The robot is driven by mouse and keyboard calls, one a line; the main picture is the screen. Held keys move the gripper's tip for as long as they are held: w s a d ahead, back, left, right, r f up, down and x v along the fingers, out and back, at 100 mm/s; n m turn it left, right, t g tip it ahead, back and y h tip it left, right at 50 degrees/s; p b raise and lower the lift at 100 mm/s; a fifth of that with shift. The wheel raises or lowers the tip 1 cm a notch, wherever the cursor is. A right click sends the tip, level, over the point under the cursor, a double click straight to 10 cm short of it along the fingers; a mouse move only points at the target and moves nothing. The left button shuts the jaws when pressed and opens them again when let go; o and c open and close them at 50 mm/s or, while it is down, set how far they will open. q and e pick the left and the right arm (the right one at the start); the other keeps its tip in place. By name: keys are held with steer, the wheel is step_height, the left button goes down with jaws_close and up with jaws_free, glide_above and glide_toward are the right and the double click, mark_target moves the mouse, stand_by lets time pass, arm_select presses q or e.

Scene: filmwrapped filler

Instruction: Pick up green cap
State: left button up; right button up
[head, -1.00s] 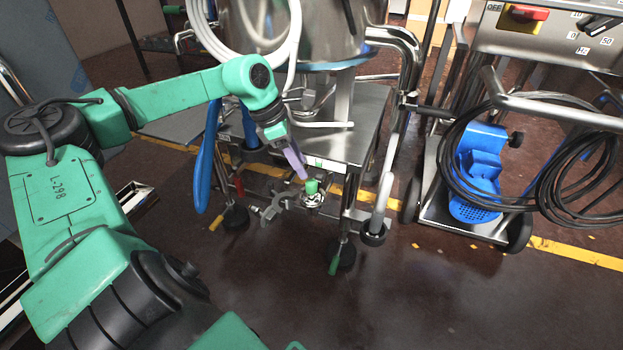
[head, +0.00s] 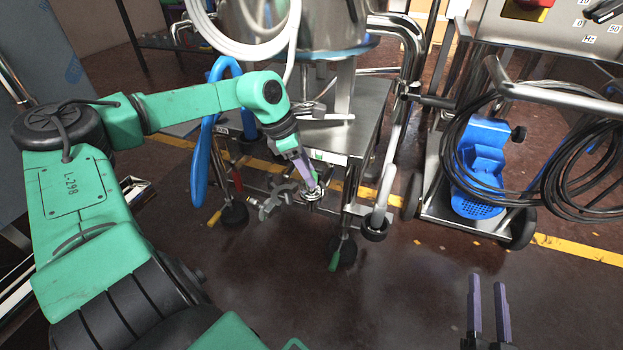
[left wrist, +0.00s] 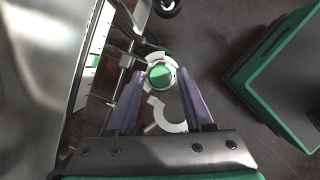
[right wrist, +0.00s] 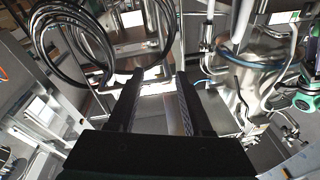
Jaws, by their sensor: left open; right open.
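The green cap (left wrist: 160,75) shows in the left wrist view as a round green top inside a silver ring-like fitting. It lies between the tips of my open left gripper (left wrist: 161,73), with a gap visible on both sides. In the head view my left gripper (head: 312,185) points down at the fitting beside the steel cart and largely hides the cap. I cannot tell how deep the fingers reach around it. My right gripper (head: 487,280) is open and empty at the lower right of the head view, away from the cap; its fingers also show in the right wrist view (right wrist: 159,74).
An open clamp (left wrist: 165,115) sits close to the cap. The steel cart (head: 350,125) and its curved pipe (head: 385,190) stand just right of my left gripper. A blue-handled item (head: 201,165) hangs at left. A blue motor (head: 482,165) and black cables (head: 580,180) are at right.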

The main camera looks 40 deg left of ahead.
arm_select(q)
steer(key=shift+b+x, duration=0.6)
steer(key=shift+x, duration=0.45)
jaws_close()
arm_select(e)
step_height(320, 180, up, 14)
steer(key=w+d+n+t+y, duration=0.1)
steer(key=t, duration=0.3)
steer(key=shift+w+d, duration=0.25)
steer(key=shift+w, duration=0.05)
